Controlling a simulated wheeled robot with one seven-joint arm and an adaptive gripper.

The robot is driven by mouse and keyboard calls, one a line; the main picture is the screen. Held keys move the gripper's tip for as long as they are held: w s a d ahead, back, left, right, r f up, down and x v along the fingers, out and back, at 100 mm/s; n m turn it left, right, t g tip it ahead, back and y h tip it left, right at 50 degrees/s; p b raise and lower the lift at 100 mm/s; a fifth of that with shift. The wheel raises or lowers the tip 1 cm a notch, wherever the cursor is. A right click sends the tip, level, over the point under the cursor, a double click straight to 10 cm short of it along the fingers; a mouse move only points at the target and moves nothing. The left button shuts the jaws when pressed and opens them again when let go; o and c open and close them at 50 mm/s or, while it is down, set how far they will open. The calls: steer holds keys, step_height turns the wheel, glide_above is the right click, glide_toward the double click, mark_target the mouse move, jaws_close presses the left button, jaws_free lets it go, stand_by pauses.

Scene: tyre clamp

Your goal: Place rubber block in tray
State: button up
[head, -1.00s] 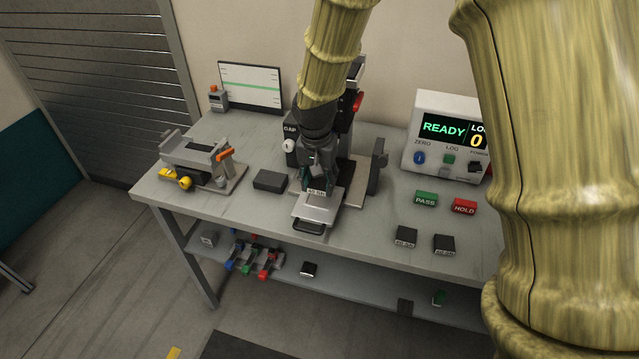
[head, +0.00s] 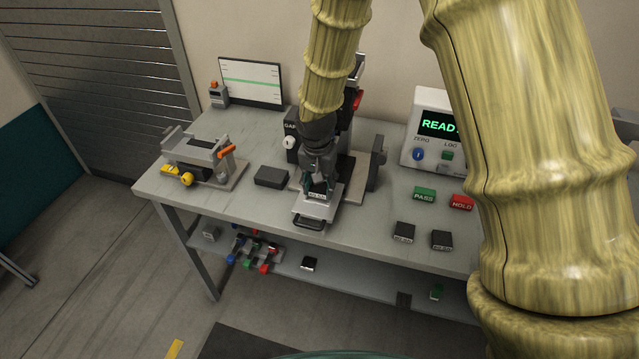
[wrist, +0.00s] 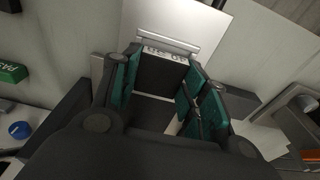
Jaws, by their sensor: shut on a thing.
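My gripper (head: 319,186) points down at the middle of the bench, over the silver tray (head: 311,212) with its dark front handle. Its teal-padded fingers are shut on a dark rubber block (wrist: 160,75) with a white printed label. The block's label also shows just below the fingers in the head view (head: 317,195). The wrist view shows the pale tray plate (wrist: 165,22) beyond the block. I cannot tell whether the block's underside touches the tray. Two similar labelled blocks, one (head: 404,233) left of the other (head: 441,240), lie on the bench to the right.
A plain dark block (head: 271,177) and a clamp fixture (head: 200,160) are to the left. Green PASS (head: 424,195) and red HOLD (head: 461,202) blocks and a display box (head: 432,128) are to the right.

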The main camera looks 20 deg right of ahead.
mark_target(318, 192)
steer(key=shift+f, duration=0.55)
steer(key=o, duration=1.1)
steer(key=shift+r, duration=0.1)
steer(key=shift+r, duration=0.75)
steer(key=shift+s+a+r+b, duration=0.2)
steer(key=shift+r+b, duration=0.2)
steer(key=shift+r, duration=1.5)
steer(key=shift+s+a+r+b, duration=0.15)
steer(key=shift+r+b, duration=0.3)
steer(key=shift+r, duration=1.5)
steer(key=shift+s+a+r+b, duration=0.1)
steer(key=shift+s+r+b, duration=0.25)
steer(key=shift+r, duration=1.55)
steer(key=shift+w, duration=0.15)
